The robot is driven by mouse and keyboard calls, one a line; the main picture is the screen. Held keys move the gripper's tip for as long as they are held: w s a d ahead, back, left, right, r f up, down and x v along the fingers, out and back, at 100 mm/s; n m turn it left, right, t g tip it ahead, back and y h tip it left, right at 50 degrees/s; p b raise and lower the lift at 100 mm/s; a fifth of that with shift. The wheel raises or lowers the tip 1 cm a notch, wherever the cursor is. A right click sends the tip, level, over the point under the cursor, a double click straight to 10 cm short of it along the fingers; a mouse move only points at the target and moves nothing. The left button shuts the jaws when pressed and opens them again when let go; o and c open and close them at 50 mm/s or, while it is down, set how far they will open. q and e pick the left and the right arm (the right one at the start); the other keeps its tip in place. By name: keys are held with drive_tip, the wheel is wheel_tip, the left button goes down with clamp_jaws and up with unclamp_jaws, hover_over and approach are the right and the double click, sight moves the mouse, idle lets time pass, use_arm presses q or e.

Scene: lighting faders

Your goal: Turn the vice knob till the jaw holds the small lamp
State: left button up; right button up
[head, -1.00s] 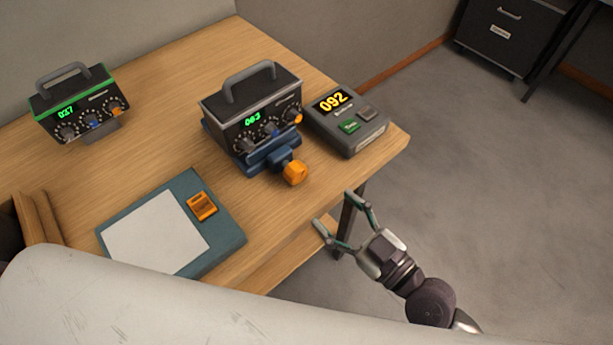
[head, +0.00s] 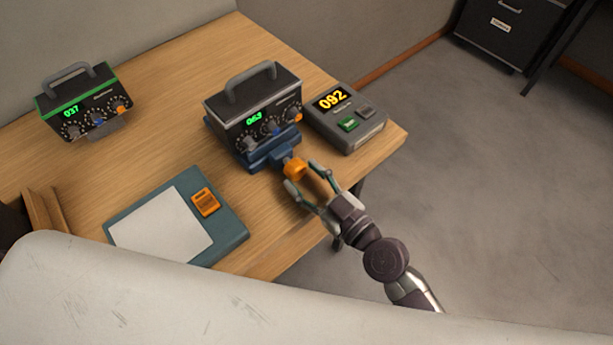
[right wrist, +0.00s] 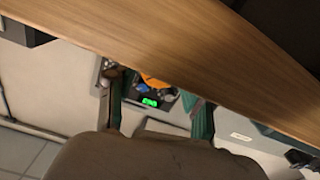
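The blue vice (head: 270,158) stands near the table's right edge, with an orange knob (head: 294,168) on its front. A dark box with a handle, dials and a green display (head: 255,105), which may be the small lamp, sits on the vice. Whether the jaw grips it I cannot tell. My right gripper (head: 302,174) is open, its fingertips on either side of the knob; contact is unclear. In the right wrist view, orange (right wrist: 153,80) shows between the spread fingers (right wrist: 160,105). My left gripper is not in view.
A grey unit reading 092 (head: 363,130) stands right of the vice. A green-trimmed dial box (head: 80,92) is at the far left. A teal board with a white sheet (head: 232,238) and an orange item (head: 206,202) lies in front. Bare tabletop (head: 165,140) lies between.

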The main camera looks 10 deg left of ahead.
drive_tip(key=c, duration=0.7)
drive_tip(key=shift+o, duration=0.2)
drive_tip(key=shift+m, duration=2.9)
drive_tip(key=o, duration=1.1)
drive_tip(key=shift+o, duration=0.2)
drive_tip(key=v, duration=1.2)
